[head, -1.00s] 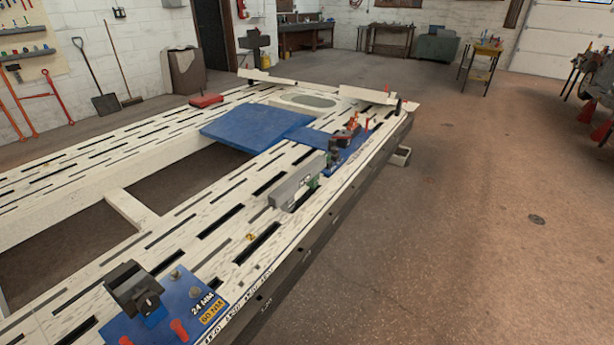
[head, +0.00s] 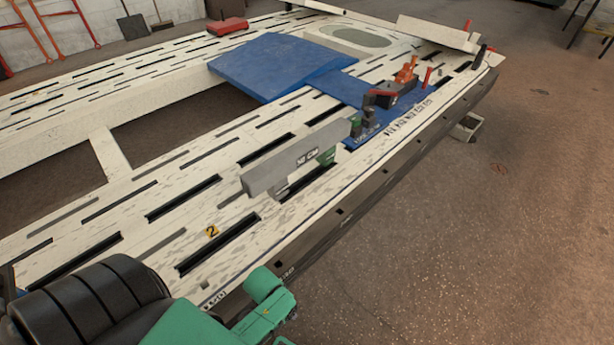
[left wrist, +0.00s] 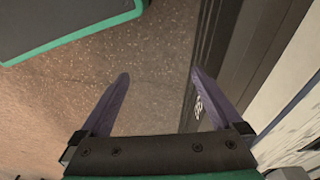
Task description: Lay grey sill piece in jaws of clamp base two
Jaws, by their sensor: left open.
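The grey sill piece (head: 295,160) is a long block with dark lettering on its side, slanting along the bench top in the middle of the head view. Small green (head: 327,157) and grey (head: 280,190) parts show at its lower side; I cannot tell how it rests on them. A yellow marker "2" (head: 212,231) lies on the bench nearer to me; no clamp jaws can be made out beside it. My left gripper (left wrist: 160,75) is open and empty in the left wrist view, over the floor beside the bench's dark side. My right gripper is not in view.
The slotted white bench top (head: 150,225) has a dark side edge (head: 350,205). A blue mat (head: 362,90) behind the sill piece carries a red-and-black tool (head: 392,92). A blue plate (head: 272,66) lies farther back. Floor right of the bench is mostly clear.

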